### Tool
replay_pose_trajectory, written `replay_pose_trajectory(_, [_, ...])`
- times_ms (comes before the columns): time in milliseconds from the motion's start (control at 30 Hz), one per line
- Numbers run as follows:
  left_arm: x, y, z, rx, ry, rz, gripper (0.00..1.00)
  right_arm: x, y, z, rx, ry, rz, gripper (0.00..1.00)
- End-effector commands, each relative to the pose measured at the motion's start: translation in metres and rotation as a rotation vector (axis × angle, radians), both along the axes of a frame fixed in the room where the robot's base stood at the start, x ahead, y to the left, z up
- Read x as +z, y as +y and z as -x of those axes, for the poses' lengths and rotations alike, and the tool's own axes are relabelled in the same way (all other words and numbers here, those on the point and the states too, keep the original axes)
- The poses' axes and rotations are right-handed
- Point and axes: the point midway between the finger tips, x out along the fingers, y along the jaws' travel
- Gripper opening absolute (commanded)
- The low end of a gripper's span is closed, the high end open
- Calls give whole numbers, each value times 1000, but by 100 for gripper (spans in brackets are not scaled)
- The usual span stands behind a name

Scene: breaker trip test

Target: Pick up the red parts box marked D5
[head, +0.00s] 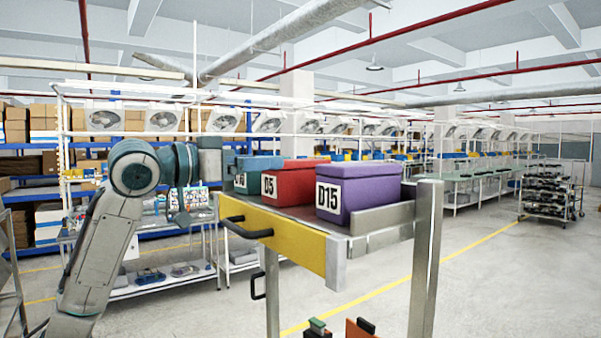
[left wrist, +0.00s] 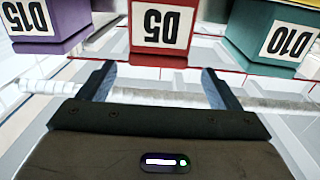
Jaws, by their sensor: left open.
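The red parts box marked D5 (head: 294,184) stands on the metal cart top between a purple box marked D15 (head: 350,188) and a teal box (head: 258,172). In the left wrist view the red box (left wrist: 160,52) shows upside down, beyond the fingertips and roughly centred between them. My left gripper (left wrist: 160,85) is open and empty, its fingers apart from the box. In the head view my left gripper (head: 210,160) is at the cart's left side by the teal box. My right gripper is not in view.
The cart has a yellow front panel (head: 285,240) with a black handle (head: 245,228) and a metal post (head: 426,260) at right. The teal box marked D10 (left wrist: 285,25) flanks the red one closely.

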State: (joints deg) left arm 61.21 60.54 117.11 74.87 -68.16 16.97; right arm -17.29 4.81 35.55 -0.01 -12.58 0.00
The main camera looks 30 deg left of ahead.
Motion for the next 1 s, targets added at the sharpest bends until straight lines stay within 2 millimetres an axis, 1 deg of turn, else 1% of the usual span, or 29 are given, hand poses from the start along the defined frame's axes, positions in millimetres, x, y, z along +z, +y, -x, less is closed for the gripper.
replay_pose_trajectory(33, [4,-3,-7,-3,2,2,85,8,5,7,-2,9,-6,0])
replay_pose_trajectory(100, [3,-6,-13,-3,2,1,85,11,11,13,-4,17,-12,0])
replay_pose_trajectory(167, [2,-8,-17,-1,1,1,85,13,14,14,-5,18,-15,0])
replay_pose_trajectory(267, [1,-9,-21,-1,1,0,85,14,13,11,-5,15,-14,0])
replay_pose_trajectory(333, [1,-11,-24,0,1,0,85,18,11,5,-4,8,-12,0])
replay_pose_trajectory(500, [2,-20,-40,-3,3,3,85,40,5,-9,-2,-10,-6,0])
replay_pose_trajectory(600, [1,-26,-51,-3,2,2,85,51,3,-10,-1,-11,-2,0])
replay_pose_trajectory(700, [0,-30,-61,-3,2,2,85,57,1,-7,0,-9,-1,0])
replay_pose_trajectory(833, [-3,-32,-67,0,0,0,85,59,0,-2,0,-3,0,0])
replay_pose_trajectory(1000, [-4,-32,-67,1,0,-1,85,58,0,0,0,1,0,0])
